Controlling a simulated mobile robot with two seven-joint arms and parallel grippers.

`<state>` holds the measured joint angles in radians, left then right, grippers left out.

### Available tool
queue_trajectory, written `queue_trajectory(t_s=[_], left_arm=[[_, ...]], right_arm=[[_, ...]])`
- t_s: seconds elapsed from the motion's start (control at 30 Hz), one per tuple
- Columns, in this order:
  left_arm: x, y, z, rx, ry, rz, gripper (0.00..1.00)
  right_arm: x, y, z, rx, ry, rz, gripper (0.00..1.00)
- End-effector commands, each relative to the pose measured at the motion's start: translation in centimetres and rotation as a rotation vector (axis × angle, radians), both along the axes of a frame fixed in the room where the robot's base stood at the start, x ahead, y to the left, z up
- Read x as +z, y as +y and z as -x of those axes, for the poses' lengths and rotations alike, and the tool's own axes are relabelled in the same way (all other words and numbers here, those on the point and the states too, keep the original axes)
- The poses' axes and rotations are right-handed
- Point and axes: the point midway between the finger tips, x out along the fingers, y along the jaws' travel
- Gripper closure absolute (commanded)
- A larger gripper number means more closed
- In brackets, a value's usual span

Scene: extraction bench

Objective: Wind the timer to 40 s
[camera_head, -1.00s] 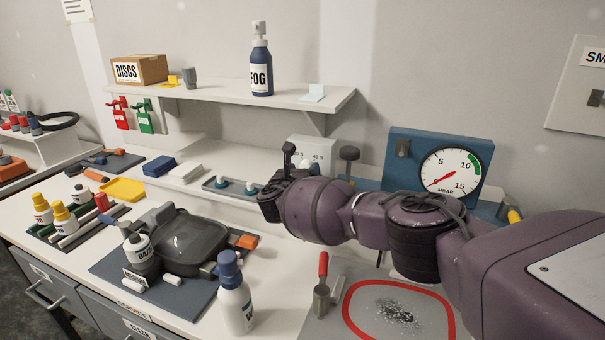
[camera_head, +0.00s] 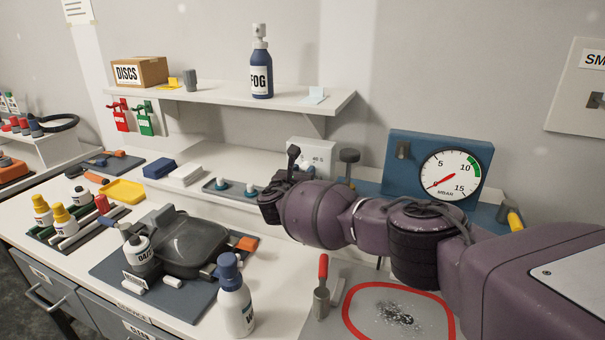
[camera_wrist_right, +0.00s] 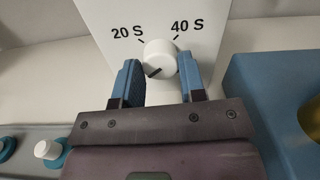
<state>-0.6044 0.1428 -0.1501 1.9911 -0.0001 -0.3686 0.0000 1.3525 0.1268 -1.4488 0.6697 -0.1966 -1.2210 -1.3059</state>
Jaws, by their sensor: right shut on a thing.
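The timer is a white box (camera_head: 318,150) standing at the back of the bench, behind my right gripper in the head view. In the right wrist view its white face (camera_wrist_right: 205,18) carries the printed labels 20 S and 40 S with a tick by each. The round white knob (camera_wrist_right: 160,56) sits below and between them. A dark mark on the knob is at its lower left, away from both ticks. My right gripper (camera_wrist_right: 160,78) has one blue finger on each side of the knob and is shut on it. My left gripper is in neither view.
A blue gauge panel (camera_head: 398,172) stands right of the timer. A tray with teal-based pieces (camera_head: 212,187) lies to its left. The shelf (camera_head: 215,93) with a FOG bottle (camera_head: 261,70) is above. A white bottle (camera_head: 235,300) stands at the front.

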Motion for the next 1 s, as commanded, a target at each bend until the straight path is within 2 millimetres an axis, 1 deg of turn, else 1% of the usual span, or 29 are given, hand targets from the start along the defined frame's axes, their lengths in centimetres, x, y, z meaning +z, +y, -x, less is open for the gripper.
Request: queue_trajectory(t_s=[0.3, 0.53, 0.7, 1.0], left_arm=[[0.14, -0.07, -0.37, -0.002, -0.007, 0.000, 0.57], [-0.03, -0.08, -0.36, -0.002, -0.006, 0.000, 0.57], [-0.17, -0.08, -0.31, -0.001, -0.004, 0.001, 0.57], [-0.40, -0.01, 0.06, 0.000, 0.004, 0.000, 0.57]], right_arm=[[-0.19, -0.06, 0.06, -0.001, -0.088, -0.220, 0.86], [-0.20, -0.05, 0.07, -0.001, -0.144, -0.356, 0.86], [-0.15, -0.05, 0.06, -0.001, -0.172, -0.420, 0.86], [-0.07, -0.06, 0.05, -0.001, -0.191, -0.460, 0.86]])
